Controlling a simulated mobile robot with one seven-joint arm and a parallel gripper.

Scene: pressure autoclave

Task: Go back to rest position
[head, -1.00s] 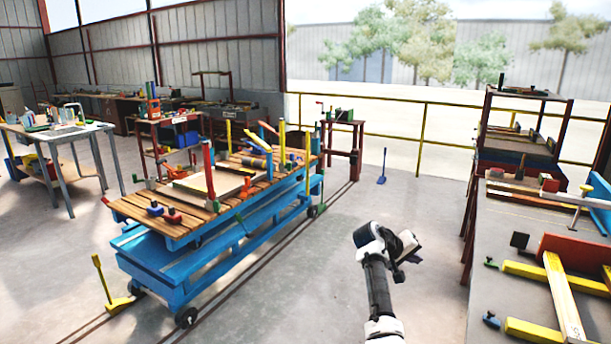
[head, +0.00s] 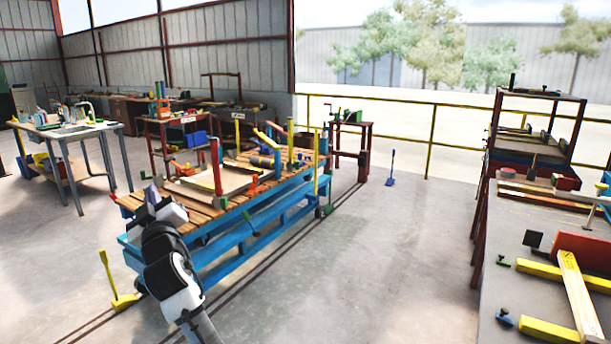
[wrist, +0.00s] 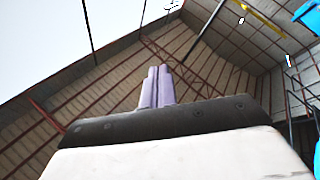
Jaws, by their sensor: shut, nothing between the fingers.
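My gripper (wrist: 157,88) shows in the wrist view as two purple-grey fingers pressed together, with nothing between them. They point up toward the roof and the wall panels. In the head view my gripper (head: 151,194) is at the lower left, in front of the near left end of the blue cart's wooden top. My arm reaches up to it from the bottom edge and hides part of the cart. I cannot tell how far the gripper is from the cart.
The blue cart (head: 262,232) carries a wooden top with tools. A grey workbench (head: 420,300) with yellow and red bars stands at the right. A white table (head: 65,132) stands far left. A yellow railing (head: 433,130) runs behind. The floor between cart and workbench is clear.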

